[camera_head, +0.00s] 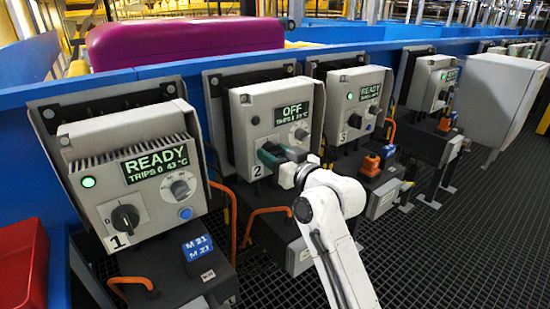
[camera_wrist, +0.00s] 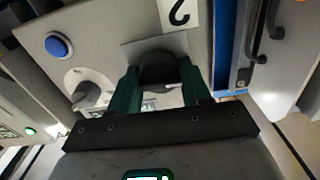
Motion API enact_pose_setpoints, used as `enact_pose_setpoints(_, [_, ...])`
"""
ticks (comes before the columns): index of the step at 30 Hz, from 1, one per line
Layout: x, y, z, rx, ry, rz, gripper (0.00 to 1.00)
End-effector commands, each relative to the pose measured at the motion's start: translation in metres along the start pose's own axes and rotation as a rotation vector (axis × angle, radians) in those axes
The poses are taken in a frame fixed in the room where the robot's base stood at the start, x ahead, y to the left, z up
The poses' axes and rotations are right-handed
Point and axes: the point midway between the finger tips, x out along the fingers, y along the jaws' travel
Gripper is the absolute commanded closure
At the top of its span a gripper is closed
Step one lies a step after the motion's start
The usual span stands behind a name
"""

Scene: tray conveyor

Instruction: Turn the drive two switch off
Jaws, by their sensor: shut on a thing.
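The drive two box (camera_head: 278,113) is grey and carries a label "2" (camera_head: 257,169). Its display (camera_head: 291,114) reads OFF, and its lamp (camera_head: 255,121) looks dark. My gripper (camera_head: 267,156) is at the lower front of this box, with green fingers. In the wrist view the fingers are shut on the black drive two switch (camera_wrist: 160,70), one on each side of it. The label "2" also shows in the wrist view (camera_wrist: 179,12). In the head view the switch is hidden behind my gripper.
Drive one (camera_head: 100,147) at left shows READY with a green lamp, as does drive three (camera_head: 348,100) at right. A blue button (camera_wrist: 57,45) and a grey knob (camera_wrist: 88,93) sit near the switch. A purple case (camera_head: 185,40) lies behind.

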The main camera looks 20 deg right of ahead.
Motion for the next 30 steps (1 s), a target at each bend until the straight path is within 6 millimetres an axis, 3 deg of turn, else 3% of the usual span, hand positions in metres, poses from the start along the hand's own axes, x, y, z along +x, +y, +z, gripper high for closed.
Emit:
enact_pose_setpoints(20, [-0.0002,0.0003,0.0026,-0.059,-0.005,0.000,0.83])
enact_pose_setpoints(21, [-0.0002,0.0003,0.0026,-0.059,-0.005,0.000,0.50])
enact_pose_setpoints(28, [-0.0001,0.0001,0.0013,-0.058,-0.003,0.000,0.28])
enact_pose_setpoints(30, [-0.0001,0.0001,0.0010,-0.058,-0.002,0.000,0.27])
